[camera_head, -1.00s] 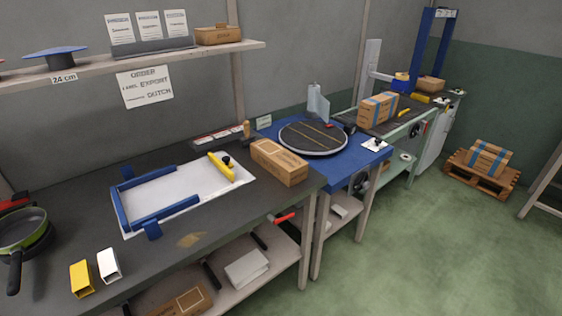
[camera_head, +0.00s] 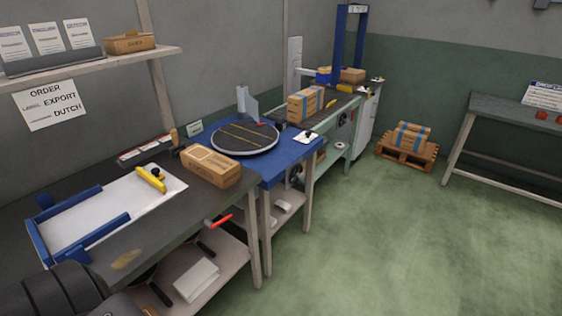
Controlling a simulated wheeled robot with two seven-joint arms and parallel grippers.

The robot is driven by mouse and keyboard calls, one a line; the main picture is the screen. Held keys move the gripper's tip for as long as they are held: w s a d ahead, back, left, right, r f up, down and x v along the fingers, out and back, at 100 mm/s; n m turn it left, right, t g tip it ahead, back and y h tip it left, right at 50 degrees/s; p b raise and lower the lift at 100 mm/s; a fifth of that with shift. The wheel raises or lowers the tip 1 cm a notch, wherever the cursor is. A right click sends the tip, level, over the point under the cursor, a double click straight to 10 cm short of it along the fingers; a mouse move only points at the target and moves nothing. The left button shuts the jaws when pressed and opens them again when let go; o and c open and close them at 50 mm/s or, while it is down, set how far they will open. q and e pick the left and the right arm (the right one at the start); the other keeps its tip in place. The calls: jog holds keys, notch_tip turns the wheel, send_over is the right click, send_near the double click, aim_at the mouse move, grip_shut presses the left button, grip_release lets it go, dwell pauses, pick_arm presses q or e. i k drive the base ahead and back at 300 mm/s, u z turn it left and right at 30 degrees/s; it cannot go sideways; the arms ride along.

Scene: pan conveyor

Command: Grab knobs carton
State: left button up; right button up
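A brown carton (camera_head: 210,166) lies on the right end of the dark worktable, beside the blue table. A smaller open-topped brown carton (camera_head: 129,42) sits on the wall shelf; its marking is too small to read. I cannot tell from print which carton holds knobs. A dark rounded part of my arm shows at the lower left corner, but neither gripper's fingers are in view.
A blue-framed white tray (camera_head: 110,214) with a yellow bar (camera_head: 151,179) fills the worktable's left. A round turntable (camera_head: 244,138) stands on the blue table. A strapped carton (camera_head: 305,104) is behind it. A pallet (camera_head: 407,155) stands on open green floor.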

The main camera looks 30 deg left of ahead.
aim_at(217, 169)
jog(key=z, duration=0.25)
jog(key=i, duration=3.45)
jog(key=u, duration=3.1)
